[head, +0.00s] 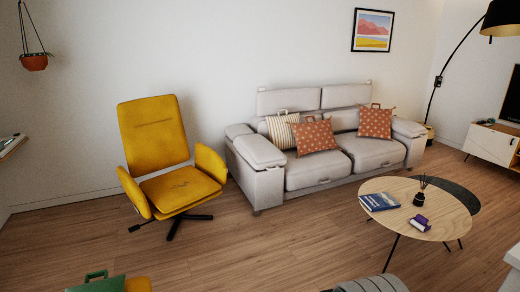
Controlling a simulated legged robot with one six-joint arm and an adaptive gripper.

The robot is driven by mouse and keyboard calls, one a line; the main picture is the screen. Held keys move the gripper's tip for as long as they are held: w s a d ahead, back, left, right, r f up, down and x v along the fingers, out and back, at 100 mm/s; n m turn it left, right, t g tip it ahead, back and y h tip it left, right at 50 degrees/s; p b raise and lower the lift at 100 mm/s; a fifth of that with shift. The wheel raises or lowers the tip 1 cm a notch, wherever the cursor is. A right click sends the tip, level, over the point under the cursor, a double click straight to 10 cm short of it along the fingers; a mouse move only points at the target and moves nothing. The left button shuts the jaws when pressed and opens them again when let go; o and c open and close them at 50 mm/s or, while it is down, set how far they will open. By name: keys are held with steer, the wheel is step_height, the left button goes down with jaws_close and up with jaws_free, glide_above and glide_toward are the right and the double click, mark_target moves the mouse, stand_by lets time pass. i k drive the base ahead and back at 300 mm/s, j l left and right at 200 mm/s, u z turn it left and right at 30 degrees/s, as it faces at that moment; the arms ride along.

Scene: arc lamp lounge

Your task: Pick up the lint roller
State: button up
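I cannot make out a lint roller for certain in the head view. A small purple object (420,222) lies on the round wooden coffee table (401,190), near its front edge; it is too small to tell what it is. My gripper is not in view.
A blue book (379,201) and a dark reed diffuser (419,198) are on the coffee table. A grey sofa (262,152) with cushions stands behind it. A yellow swivel chair (153,130) stands left. The wooden floor (250,245) between is clear. A green item (97,285) shows bottom left.

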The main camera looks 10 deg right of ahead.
mark_target(420, 222)
steer(key=i+z, duration=0.5)
steer(key=i, duration=0.25)
steer(key=i+j+z, duration=0.2)
steer(key=i+z, duration=0.3)
steer(key=i, duration=0.25)
steer(key=i+l+z, duration=0.2)
steer(key=i+z, duration=0.2)
steer(key=i, duration=0.4)
steer(key=i+z, duration=0.45)
steer(key=i, duration=0.35)
steer(key=i+l+u, duration=0.2)
steer(key=i, duration=0.25)
steer(key=i+l+u, duration=0.2)
steer(key=i+l, duration=0.2)
